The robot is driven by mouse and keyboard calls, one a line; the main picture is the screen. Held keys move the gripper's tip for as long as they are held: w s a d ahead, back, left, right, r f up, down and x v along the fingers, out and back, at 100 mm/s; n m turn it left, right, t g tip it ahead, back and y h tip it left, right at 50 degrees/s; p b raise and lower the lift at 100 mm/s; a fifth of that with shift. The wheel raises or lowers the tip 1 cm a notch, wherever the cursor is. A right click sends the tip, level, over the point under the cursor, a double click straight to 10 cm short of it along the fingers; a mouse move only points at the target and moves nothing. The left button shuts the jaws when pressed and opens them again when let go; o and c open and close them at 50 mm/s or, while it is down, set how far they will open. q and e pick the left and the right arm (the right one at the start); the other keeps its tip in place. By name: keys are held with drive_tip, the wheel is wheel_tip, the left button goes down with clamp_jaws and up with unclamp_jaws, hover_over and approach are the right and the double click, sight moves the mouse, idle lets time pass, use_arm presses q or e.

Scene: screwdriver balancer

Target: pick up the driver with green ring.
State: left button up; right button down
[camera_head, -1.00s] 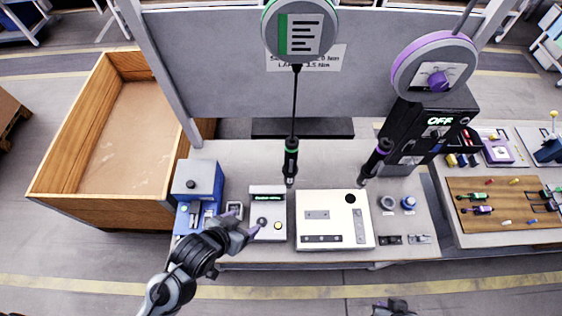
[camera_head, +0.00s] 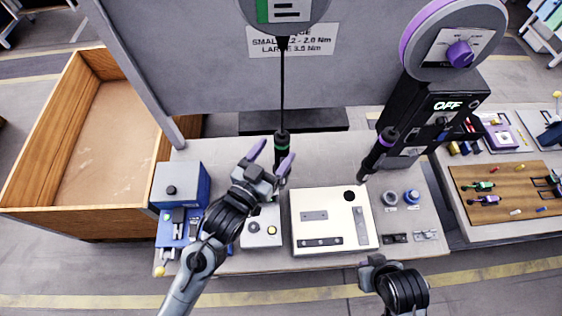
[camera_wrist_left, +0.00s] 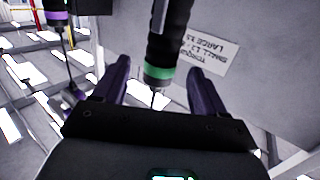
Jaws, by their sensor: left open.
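The driver with the green ring (camera_head: 281,146) hangs upright on a cable from the balancer with the green label (camera_head: 284,10). My left gripper (camera_head: 271,156) is open at this driver, its purple fingers raised on either side of it in the picture. In the left wrist view the black handle with its green ring (camera_wrist_left: 159,73) shows between the two spread purple fingers (camera_wrist_left: 157,75), with no visible grip. My right gripper (camera_head: 372,264) is at the bottom edge, away from the drivers; its jaws are not clear.
A driver with a purple ring (camera_head: 375,158) hangs tilted to the right, by a black unit reading OFF (camera_head: 440,115). A white panel (camera_head: 330,222), a grey box with buttons (camera_head: 262,234) and a blue box (camera_head: 180,186) stand on the bench. A wooden crate (camera_head: 70,212) is at left.

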sight(285, 136)
use_arm(q)
drive_tip(key=shift+w+d, duration=0.25)
drive_tip(key=shift+w, duration=0.2)
drive_tip(key=x, duration=0.1)
drive_tip(key=p+x, duration=0.1)
drive_tip(key=x, duration=0.1)
drive_tip(key=p+x, duration=0.1)
drive_tip(key=shift+w+d+r, duration=0.1)
drive_tip(key=shift+w+r, duration=0.15)
drive_tip(key=shift+r, duration=0.05)
drive_tip(key=shift+w+d+f, duration=0.15)
drive_tip(key=shift+w+d, duration=0.05)
drive_tip(key=shift+w, duration=0.1)
drive_tip(key=c, duration=1.3)
clamp_jaws()
